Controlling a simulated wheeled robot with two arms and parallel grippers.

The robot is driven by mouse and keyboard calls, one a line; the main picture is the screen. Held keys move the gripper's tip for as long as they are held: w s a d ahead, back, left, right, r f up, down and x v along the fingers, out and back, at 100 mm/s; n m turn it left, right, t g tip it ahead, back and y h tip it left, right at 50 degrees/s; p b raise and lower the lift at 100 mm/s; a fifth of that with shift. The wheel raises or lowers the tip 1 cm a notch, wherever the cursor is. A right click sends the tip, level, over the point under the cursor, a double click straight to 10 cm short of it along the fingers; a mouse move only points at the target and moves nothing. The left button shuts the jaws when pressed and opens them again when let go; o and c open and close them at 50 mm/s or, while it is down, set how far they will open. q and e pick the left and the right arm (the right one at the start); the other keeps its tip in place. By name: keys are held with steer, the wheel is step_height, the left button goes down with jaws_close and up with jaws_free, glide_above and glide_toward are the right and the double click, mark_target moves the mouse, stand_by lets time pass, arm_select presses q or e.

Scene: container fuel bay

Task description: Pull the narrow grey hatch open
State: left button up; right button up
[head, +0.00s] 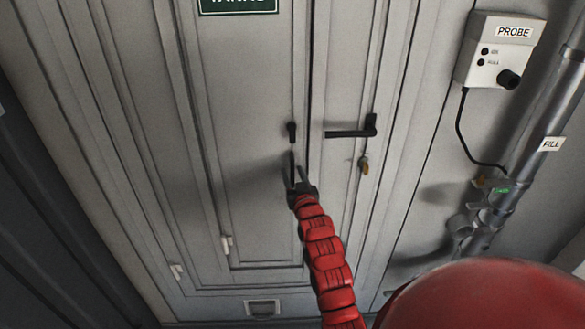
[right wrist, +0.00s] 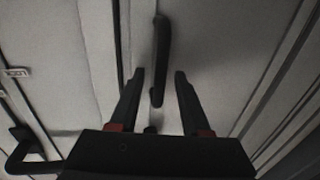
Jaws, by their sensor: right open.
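The narrow grey hatch (head: 245,100) is a tall panel that looks closed, with white hinges low on its left side. A dark upright handle (head: 292,132) sits near its right edge; the handle also shows in the right wrist view (right wrist: 162,45). My right gripper (head: 298,178) is open in front of the handle's lower part. In the right wrist view, the handle bar lies between the two fingertips (right wrist: 160,73), with a gap on each side. Contact does not show. My left gripper is not in view.
Right of the hatch is a panel with a black lever (head: 350,132) and a hanging brass-coloured lock or tag (head: 363,165). A probe box (head: 500,50) with a cable hangs at the right, beside a fill pipe (head: 545,120). A low vent (head: 262,308) is under the hatch.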

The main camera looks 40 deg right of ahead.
steer(key=shift+w+d, duration=0.15)
steer(key=shift+w, duration=0.25)
jaws_close()
stand_by(1.3)
